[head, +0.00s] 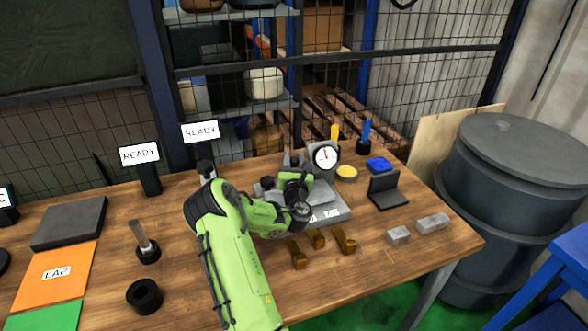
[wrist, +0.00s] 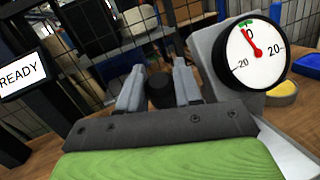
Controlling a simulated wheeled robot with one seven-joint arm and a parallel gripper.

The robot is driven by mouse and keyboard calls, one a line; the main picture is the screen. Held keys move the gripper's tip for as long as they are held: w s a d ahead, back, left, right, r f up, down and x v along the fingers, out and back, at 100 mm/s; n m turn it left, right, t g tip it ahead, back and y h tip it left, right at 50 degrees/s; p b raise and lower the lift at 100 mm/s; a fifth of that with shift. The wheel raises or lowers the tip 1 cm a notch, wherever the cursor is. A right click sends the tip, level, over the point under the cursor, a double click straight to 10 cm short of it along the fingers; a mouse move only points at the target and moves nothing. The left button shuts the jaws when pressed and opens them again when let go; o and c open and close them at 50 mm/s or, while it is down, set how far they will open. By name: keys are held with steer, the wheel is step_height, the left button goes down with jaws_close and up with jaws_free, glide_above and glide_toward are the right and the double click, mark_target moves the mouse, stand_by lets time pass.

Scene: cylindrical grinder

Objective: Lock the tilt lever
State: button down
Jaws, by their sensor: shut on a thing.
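My gripper (wrist: 158,82) is shut on a dark round knob (wrist: 160,91), seen between its two grey fingers in the wrist view; it appears to be the tilt lever's end. The lever's shaft and lower part are hidden. In the head view my gripper (head: 297,168) is over the grey grinder fixture (head: 332,214), partly hidden by my own green arm. A round dial gauge (head: 326,156) stands just right of the gripper. In the wrist view the gauge (wrist: 254,52) shows its red needle near 0, close to a green mark at the top.
Brass-coloured blocks (head: 346,240) lie in front of the fixture. Grey blocks (head: 432,222) and a dark stand (head: 388,190) are to the right. A READY sign (head: 140,155) stands at the left. A wire mesh fence closes the back; a dark barrel (head: 505,200) stands beyond the table.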

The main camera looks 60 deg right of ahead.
steer(key=shift+f, duration=0.15)
steer(key=c, duration=0.8)
jaws_free()
steer(key=shift+a, duration=0.1)
steer(key=shift+c, duration=0.2)
steer(key=shift+s, duration=0.1)
steer(key=shift+s+a+f+b, duration=0.1)
steer(key=shift+s+a+b, duration=0.1)
steer(key=shift+a+b, duration=0.2)
steer(key=b+v, duration=0.7)
steer(key=v, duration=0.7)
steer(key=shift+a+b, duration=0.4)
steer(key=shift+s, duration=0.15)
